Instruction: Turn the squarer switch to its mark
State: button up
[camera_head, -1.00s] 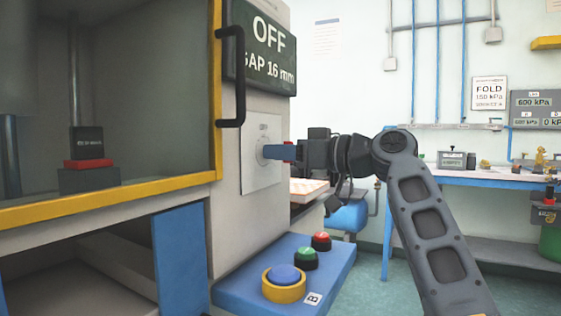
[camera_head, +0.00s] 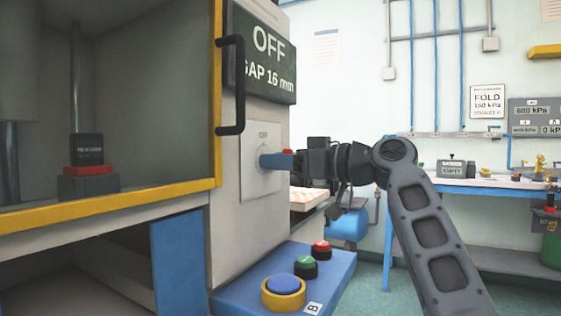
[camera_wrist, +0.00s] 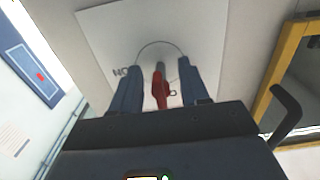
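The squarer switch is a red lever (camera_wrist: 160,92) with a grey tip, standing out from a pale square plate on the machine's side. In the wrist view it lies between the two blue fingers of my gripper (camera_wrist: 160,88), with a visible gap on each side. A curved line and partly hidden lettering are printed on the plate around it. In the head view my gripper (camera_head: 277,160) reaches the plate (camera_head: 258,190) from the right, and its fingers hide most of the switch. A little red shows by the fingers.
A dark display (camera_head: 266,60) reading OFF and GAP 16 mm is above the plate. A black door handle (camera_head: 238,86) stands out to its left. Below is a blue button box (camera_head: 335,270) with red, green and blue buttons. A blue-edged bench (camera_head: 480,188) stands at right.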

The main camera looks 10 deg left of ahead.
jog(key=p+v, duration=0.1)
jog(key=v, duration=0.6)
jog(key=shift+s+d, duration=0.15)
jog(key=shift+d, duration=0.2)
jog(key=shift+d, duration=0.1)
